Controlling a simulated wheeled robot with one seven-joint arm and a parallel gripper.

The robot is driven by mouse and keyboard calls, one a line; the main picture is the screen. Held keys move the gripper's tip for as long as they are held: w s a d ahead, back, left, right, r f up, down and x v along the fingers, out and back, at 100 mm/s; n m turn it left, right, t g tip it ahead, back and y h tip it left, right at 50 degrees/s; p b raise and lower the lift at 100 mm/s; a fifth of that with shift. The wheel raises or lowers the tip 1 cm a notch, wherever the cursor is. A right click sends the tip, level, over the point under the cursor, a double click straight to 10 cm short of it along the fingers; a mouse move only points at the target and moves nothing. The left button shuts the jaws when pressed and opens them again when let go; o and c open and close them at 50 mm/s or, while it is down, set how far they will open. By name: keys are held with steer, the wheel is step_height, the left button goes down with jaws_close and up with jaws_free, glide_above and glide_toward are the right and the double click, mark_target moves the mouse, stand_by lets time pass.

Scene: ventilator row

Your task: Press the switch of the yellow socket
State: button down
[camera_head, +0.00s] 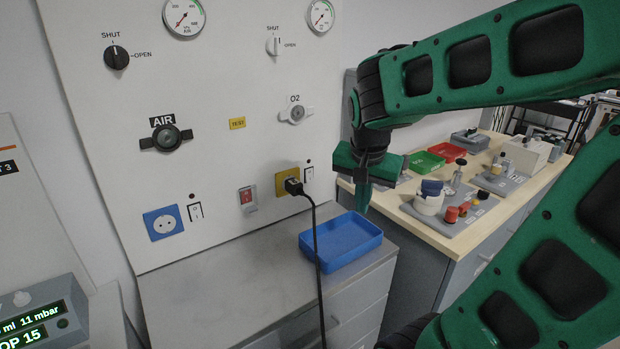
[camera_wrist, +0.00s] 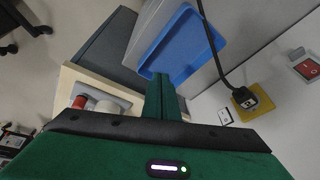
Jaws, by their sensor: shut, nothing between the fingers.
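The yellow socket (camera_head: 280,184) is on the white wall panel, with a black plug (camera_head: 293,186) in it and a cable hanging down. Its white switch (camera_head: 309,174) is just right of it, below a small dark dot. In the wrist view the yellow socket (camera_wrist: 262,101) is at the right, and the white switch (camera_wrist: 225,116) is left of it, beside my gripper's body. My gripper (camera_head: 362,205) is shut and empty, pointing down to the right of the switch and apart from it. It also shows in the wrist view (camera_wrist: 162,80).
A blue tray (camera_head: 341,262) lies on the grey counter below. A red switch (camera_head: 247,197) is left of the yellow socket. A blue socket (camera_head: 163,222) with a white switch (camera_head: 196,210) is further left. A wooden-topped bench (camera_head: 425,232) with several items stands at the right.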

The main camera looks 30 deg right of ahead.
mark_target(310, 175)
steer(key=w+a+r+m+t, duration=0.1)
steer(key=w+r+m, duration=0.1)
steer(key=w, duration=0.4)
steer(key=w+a+r+m+t+h, duration=0.1)
steer(key=w+r+m+t, duration=0.1)
steer(key=w, duration=0.5)
steer(key=shift+w+a+r, duration=0.2)
steer(key=shift+w+r, duration=0.05)
steer(key=shift+r, duration=0.25)
steer(key=w+d+f, duration=0.3)
steer(key=w+f, duration=0.5)
steer(key=shift+w+d+f, duration=0.15)
steer(key=shift+w+f, duration=0.1)
steer(key=shift+f, duration=0.1)
steer(key=shift+w+f, duration=0.1)
steer(key=shift+w, duration=0.05)
